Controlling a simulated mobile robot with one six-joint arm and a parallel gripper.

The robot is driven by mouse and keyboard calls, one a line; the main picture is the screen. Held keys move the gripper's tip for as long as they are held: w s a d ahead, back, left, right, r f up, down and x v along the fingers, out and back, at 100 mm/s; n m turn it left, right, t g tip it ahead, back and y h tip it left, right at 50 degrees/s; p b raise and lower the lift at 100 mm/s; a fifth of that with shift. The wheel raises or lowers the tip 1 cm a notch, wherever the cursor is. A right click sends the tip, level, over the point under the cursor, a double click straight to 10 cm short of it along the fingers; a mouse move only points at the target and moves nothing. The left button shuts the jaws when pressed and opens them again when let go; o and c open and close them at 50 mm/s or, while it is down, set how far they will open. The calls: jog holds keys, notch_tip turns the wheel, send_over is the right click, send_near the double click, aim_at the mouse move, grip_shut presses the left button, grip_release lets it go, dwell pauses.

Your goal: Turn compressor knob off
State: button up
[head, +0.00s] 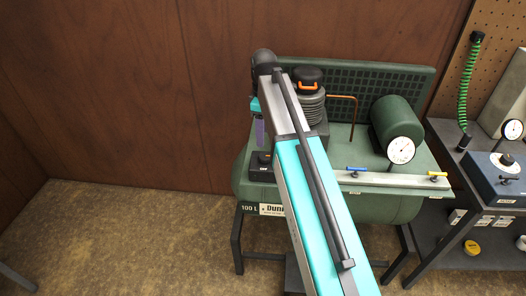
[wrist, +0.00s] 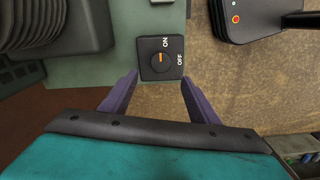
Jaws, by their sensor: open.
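The compressor (head: 345,170) is a green tank with a black pump in the head view. Its black knob (wrist: 159,59) with an orange mark sits on a dark square plate labelled ON and OFF in the wrist view. In the head view the knob's small black box (head: 261,172) is at the tank's left front. My gripper (wrist: 158,80) is open and empty, its purple fingers spread either side of the knob plate's lower edge, apart from the knob. One finger shows above the box in the head view.
A ribbed black pump (wrist: 45,22) stands left of the knob in the wrist view. A pressure gauge (head: 401,150) and blue and yellow valves (head: 438,176) are at the tank's right. A tool bench (head: 480,160) stands further right.

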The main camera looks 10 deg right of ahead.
aim_at(263, 155)
jog(key=shift+f+p, duration=0.9)
jog(key=shift+f, duration=3.8)
jog(key=c, duration=1)
jog(key=shift+a, duration=0.1)
